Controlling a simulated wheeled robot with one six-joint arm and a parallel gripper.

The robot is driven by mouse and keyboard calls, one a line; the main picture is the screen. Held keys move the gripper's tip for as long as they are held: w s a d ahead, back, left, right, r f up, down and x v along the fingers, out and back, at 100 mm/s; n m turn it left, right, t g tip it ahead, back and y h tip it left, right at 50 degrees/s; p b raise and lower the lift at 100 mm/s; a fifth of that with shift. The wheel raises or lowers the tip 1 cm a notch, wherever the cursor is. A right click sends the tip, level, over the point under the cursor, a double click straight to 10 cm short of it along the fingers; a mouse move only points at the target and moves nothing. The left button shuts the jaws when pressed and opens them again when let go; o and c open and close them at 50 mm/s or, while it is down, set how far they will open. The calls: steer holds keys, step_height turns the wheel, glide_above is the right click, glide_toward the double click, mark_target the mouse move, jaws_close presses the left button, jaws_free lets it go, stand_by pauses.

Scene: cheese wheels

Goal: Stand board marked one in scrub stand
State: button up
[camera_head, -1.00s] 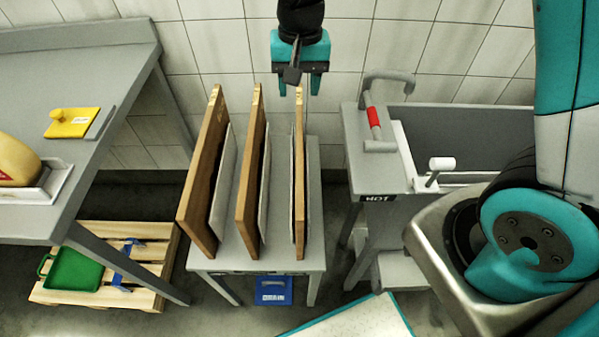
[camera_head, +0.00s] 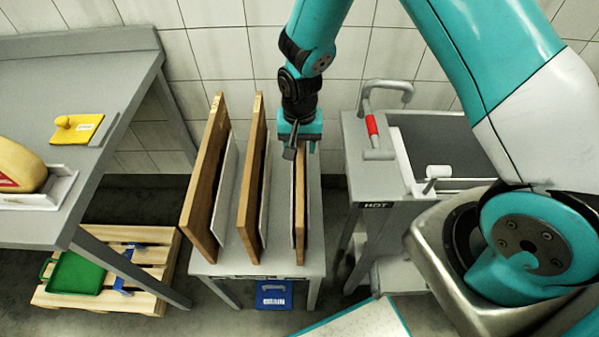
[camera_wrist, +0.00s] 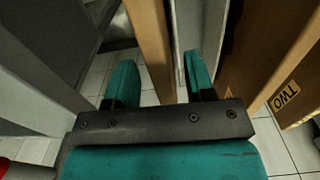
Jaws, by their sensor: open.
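Three wooden boards stand upright on a low grey stand (camera_head: 275,258): a left board (camera_head: 208,180), a middle board (camera_head: 250,180) and a right board (camera_head: 300,205). Pale upright panels stand beside them. My gripper (camera_head: 300,148) is open, pointing down over the far top end of the right board. The neighbouring board (camera_wrist: 285,85) there reads "TWO". The mark on the board between my fingers is hidden. No stand shows a readable "scrub" label.
A grey sink unit (camera_head: 352,165) marked HOT, with a tap, is close on the right. A grey table (camera_head: 50,105) with cheese and a yellow block (camera_head: 76,129) is at left. A pallet (camera_head: 150,262) with a green tray (camera_head: 78,272) lies below. A blue sign (camera_head: 273,296) hangs under the board stand.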

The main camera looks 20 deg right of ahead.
steer(key=shift+f+p, duration=0.3)
steer(key=shift+f, duration=1.55)
jaws_close()
steer(key=shift+r, duration=0.1)
